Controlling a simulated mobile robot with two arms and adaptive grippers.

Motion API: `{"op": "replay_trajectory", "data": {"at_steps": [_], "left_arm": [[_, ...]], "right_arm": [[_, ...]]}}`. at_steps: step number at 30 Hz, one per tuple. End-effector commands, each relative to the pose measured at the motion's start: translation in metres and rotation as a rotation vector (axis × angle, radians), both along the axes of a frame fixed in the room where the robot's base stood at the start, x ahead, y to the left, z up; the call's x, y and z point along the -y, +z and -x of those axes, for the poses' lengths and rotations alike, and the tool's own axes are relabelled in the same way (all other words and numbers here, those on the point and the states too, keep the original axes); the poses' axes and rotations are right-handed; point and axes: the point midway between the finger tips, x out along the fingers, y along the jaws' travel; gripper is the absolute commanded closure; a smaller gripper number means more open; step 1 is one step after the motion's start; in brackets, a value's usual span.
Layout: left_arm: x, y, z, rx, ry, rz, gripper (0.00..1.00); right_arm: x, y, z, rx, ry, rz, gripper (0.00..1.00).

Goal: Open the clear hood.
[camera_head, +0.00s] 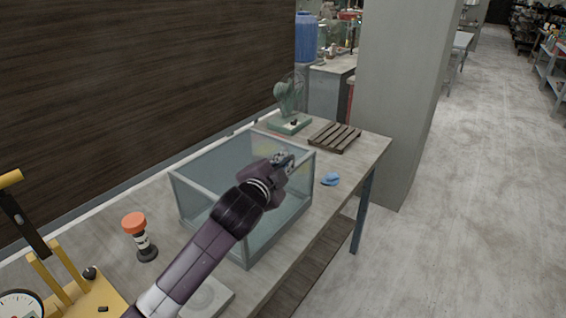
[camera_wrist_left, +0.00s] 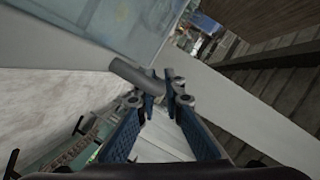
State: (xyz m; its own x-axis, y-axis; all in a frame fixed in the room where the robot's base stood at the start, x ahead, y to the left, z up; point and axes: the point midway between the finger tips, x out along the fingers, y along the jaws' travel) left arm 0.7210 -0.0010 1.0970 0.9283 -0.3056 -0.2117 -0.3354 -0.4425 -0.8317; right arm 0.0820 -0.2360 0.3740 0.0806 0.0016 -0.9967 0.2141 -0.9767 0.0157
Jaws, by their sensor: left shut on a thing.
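My left gripper (camera_head: 283,160) is over the hood's right part, and my arm hides some of the hood. In the wrist view the gripper (camera_wrist_left: 165,92) is shut on a grey bar-like handle (camera_wrist_left: 132,74) beside the pane. I cannot tell whether the hood is raised at all. My right gripper is not in view.
A green fan-like device (camera_head: 290,122), a slatted wooden rack (camera_head: 335,137) and a blue lump (camera_head: 330,179) stand around the hood. An orange-capped bottle (camera_head: 137,235) and a yellow device (camera_head: 75,275) are at left. A grey pillar (camera_head: 400,100) rises behind the table.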

Motion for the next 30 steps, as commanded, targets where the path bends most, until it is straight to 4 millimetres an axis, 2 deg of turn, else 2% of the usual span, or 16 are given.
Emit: {"op": "replay_trajectory", "data": {"at_steps": [11, 16, 23, 30], "left_arm": [[-0.001, 0.000, 0.000, -0.003, 0.001, 0.001, 1.00], [-0.006, 0.008, -0.004, -0.016, 0.002, 0.017, 1.00], [-0.023, 0.035, -0.017, -0.064, 0.004, 0.080, 1.00], [-0.054, 0.068, -0.038, -0.145, 0.006, 0.191, 1.00]], "right_arm": [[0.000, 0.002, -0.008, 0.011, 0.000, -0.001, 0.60], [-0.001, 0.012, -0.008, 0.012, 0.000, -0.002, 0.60], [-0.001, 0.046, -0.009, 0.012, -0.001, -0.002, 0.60], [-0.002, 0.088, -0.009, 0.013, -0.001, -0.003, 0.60]]}}
